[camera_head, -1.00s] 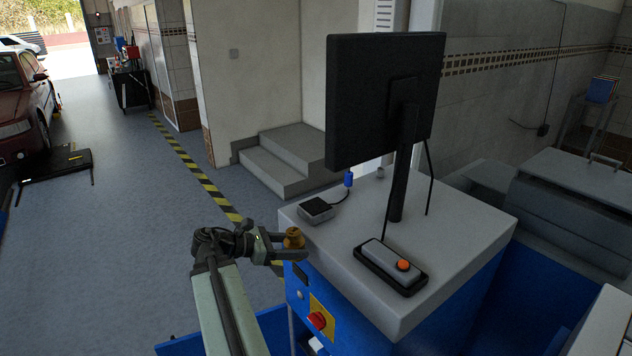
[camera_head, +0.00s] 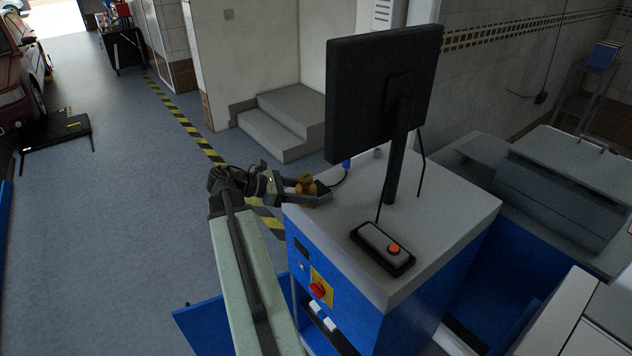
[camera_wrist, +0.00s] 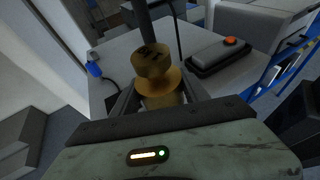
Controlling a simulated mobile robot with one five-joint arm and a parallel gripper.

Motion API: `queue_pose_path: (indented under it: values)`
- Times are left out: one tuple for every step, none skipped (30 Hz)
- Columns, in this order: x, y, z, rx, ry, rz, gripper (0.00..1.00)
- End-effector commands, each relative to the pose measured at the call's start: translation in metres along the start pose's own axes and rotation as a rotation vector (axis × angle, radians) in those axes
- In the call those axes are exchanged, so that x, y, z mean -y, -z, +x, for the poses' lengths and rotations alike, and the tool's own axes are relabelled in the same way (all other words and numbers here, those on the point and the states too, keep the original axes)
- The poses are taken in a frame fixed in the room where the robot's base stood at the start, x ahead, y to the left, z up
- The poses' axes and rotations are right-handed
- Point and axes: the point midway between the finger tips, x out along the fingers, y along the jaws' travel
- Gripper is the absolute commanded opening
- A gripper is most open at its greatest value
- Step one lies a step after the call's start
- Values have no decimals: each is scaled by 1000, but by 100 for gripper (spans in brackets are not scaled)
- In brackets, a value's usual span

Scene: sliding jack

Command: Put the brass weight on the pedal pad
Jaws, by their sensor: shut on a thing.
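My gripper (camera_head: 305,194) is shut on the brass weight (camera_head: 306,184), a small knobbed brass piece held upright between the fingers. The weight also shows in the wrist view (camera_wrist: 154,72), with dark marks on its top. My gripper is at the left edge of the cabinet top (camera_head: 440,208). A small dark pad with a cable, likely the pedal pad, is hidden behind my gripper and the weight in the head view. I cannot tell whether the weight touches it or is above it.
A grey box with an orange button (camera_head: 383,247) lies on the cabinet top, right of my gripper. A black monitor (camera_head: 380,95) stands on a post behind. A blue plug (camera_wrist: 93,69) shows left of the weight. The cabinet front has a red knob (camera_head: 317,290).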

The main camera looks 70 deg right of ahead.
Motion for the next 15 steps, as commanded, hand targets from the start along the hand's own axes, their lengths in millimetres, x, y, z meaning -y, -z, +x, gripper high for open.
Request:
queue_pose_path:
  values:
    - [-16,-1,7,3,1,1,0]
    - [-23,-1,10,3,1,2,0]
    - [-32,-2,15,3,1,1,0]
    - [-39,-3,19,4,1,1,0]
    - [-46,-3,23,4,1,1,0]
    - [-55,-4,28,4,1,1,0]
    - [-61,-5,31,4,1,0,0]
    - [-67,-5,34,4,0,0,0]
    - [-74,-6,38,4,0,0,0]
    - [-79,-7,41,4,-1,0,0]
    - [-82,-7,43,4,-1,0,0]
    - [-87,-8,46,4,-1,0,0]
    - [-89,-8,47,4,-1,0,0]
    - [-90,-8,48,4,-1,0,0]
    - [-92,-8,49,4,-2,-1,0]
